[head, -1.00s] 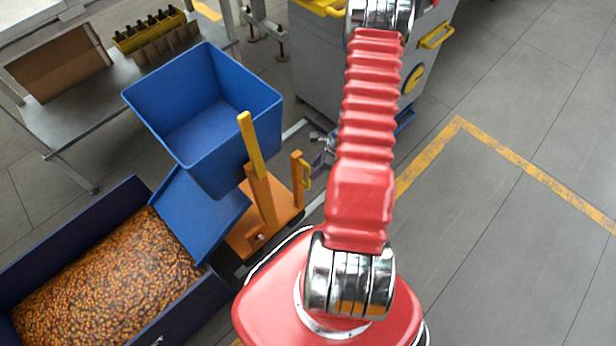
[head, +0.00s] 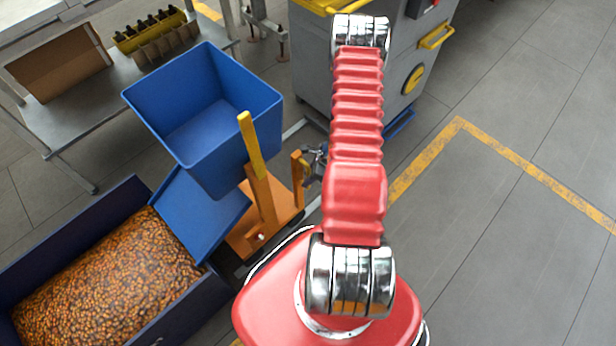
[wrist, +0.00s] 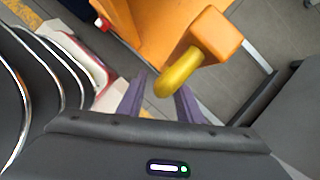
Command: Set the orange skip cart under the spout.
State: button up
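The orange skip cart (head: 286,215) stands low at the left of my arm, with an upright post tipped in yellow (head: 251,145) and a shorter orange post (head: 297,178). A large open blue skip (head: 222,165) sits above it, empty inside as far as I see. My gripper (head: 313,165) is beside the shorter post, partly hidden by my arm. In the wrist view, the purple fingers (wrist: 160,97) are apart, with the curved yellow handle (wrist: 178,73) of the cart's post at the opening between them. I see no clear contact. I cannot make out a certain spout.
A dark blue bin (head: 175,318) full of small amber pieces is at lower left, with a sloping blue panel (head: 195,215) at its edge. A metal table (head: 95,105) with cardboard boxes is behind. A grey cabinet (head: 310,65) stands behind my arm. The floor at right is clear.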

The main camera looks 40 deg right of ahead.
grip_shut()
dwell(0.4)
jog(key=shift+a, duration=0.1)
